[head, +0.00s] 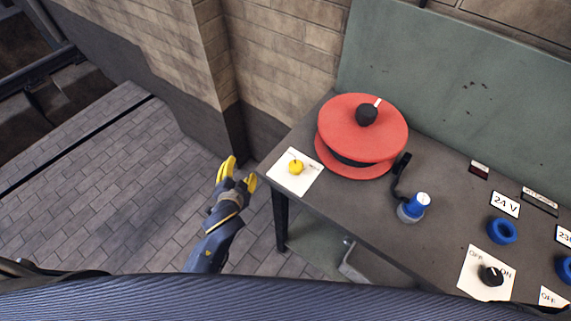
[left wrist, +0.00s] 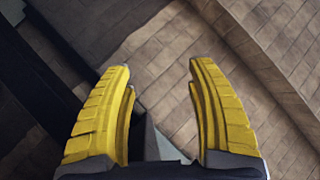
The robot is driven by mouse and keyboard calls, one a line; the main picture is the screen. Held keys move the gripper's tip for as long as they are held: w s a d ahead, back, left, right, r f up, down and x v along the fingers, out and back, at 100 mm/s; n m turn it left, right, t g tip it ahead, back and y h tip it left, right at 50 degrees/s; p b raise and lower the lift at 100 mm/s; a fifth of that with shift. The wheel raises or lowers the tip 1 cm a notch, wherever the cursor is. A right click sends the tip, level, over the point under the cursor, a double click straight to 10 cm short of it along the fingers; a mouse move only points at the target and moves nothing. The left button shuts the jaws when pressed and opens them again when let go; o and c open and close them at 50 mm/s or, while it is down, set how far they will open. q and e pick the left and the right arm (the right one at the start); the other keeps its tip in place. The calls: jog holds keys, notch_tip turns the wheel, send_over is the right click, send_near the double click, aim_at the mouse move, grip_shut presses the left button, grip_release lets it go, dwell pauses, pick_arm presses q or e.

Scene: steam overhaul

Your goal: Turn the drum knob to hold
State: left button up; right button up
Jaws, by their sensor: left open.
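A red drum (head: 335,152) with a wide round top stands on the dark bench, near its left end. A black knob (head: 367,115) with a white pointer sits on the drum's top, the pointer toward the upper right. No "hold" marking is readable. My left gripper (head: 241,170) is open and empty, off the bench's left end and left of the drum, apart from both. In the left wrist view its yellow fingers (left wrist: 160,68) are spread with only brick surfaces beyond. My right gripper is out of view.
A white plate with a small yellow knob (head: 295,168) lies between gripper and drum. Right of the drum are a blue-and-white plug (head: 413,207) on a black lead, a blue ring (head: 502,231) and a black OFF/ON knob (head: 491,276). A green panel (head: 440,85) rises behind the bench (head: 436,236).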

pick_arm(q)
notch_tip(320, 180, up, 8)
jog(key=a+r+t, duration=0.1)
jog(key=w+d+r+m+t+h, duration=0.1)
jog(key=d+r+m+t+h, duration=0.2)
jog(key=d+r, duration=0.55)
jog(key=w+d+r+m+t+h, duration=0.1)
jog(key=d+r+m+t+h, duration=0.15)
jog(key=d+r+h, duration=0.6)
jog(key=w+d+r+m+t+h, duration=0.1)
jog(key=w+d+r+m+h, duration=0.15)
jog(key=r, duration=0.95)
jog(key=s+d+r+m+g+h, duration=0.75)
jog(key=d+m+g+h, duration=0.3)
jog(key=m, duration=0.25)
jog(key=s+d+m+g+y, duration=0.3)
jog(key=s+d+m+g, duration=0.4)
jog(key=s+m+g, duration=0.8)
jog(key=t+y, duration=0.5)
jog(key=y, duration=1.6)
send_near(295, 165)
notch_tip(295, 165, down, 10)
jog(key=shift+f, duration=0.2)
